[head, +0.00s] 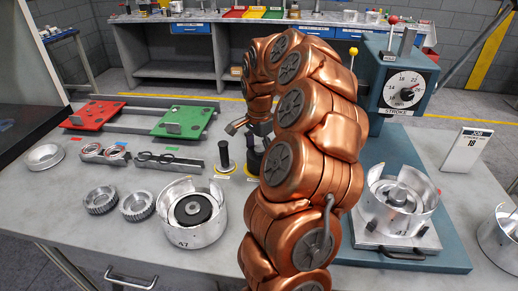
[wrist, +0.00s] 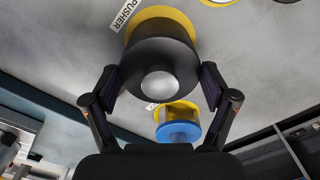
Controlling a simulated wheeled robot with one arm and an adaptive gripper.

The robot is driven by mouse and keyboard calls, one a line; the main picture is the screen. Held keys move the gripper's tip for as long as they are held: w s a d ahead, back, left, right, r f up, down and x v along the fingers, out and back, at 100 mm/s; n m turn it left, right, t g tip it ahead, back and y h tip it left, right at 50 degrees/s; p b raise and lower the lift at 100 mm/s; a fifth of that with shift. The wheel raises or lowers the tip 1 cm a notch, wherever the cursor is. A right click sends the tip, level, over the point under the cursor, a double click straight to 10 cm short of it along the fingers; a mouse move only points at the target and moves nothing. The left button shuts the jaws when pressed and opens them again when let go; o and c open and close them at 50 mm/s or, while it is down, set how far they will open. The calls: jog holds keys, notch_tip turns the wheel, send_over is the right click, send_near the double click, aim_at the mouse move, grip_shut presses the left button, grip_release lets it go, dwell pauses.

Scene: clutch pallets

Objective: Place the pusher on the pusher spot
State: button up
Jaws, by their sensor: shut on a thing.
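The pusher (wrist: 160,52) is a black cylinder with a silver round end facing the camera, in the wrist view. My gripper (wrist: 160,80) is shut on it, with one finger at each side. The pusher spot (wrist: 165,12) is a yellow disc beside the PUSHER label (wrist: 125,13). The pusher overlaps this disc in the view. I cannot tell whether they touch. In the head view my arm hides much of the gripper and the pusher.
A blue-topped piece with a yellow disc (wrist: 178,118) is near the gripper. A black handle (head: 224,155) stands on a yellow base left of my arm. A silver housing (head: 192,222) is nearer, and the press (head: 405,85) stands at the right.

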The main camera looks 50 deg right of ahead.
aim_at(259, 149)
jog(key=shift+f, duration=0.15)
jog(key=o, duration=1.1)
notch_tip(259, 149, up, 12)
jog(key=b, duration=0.2)
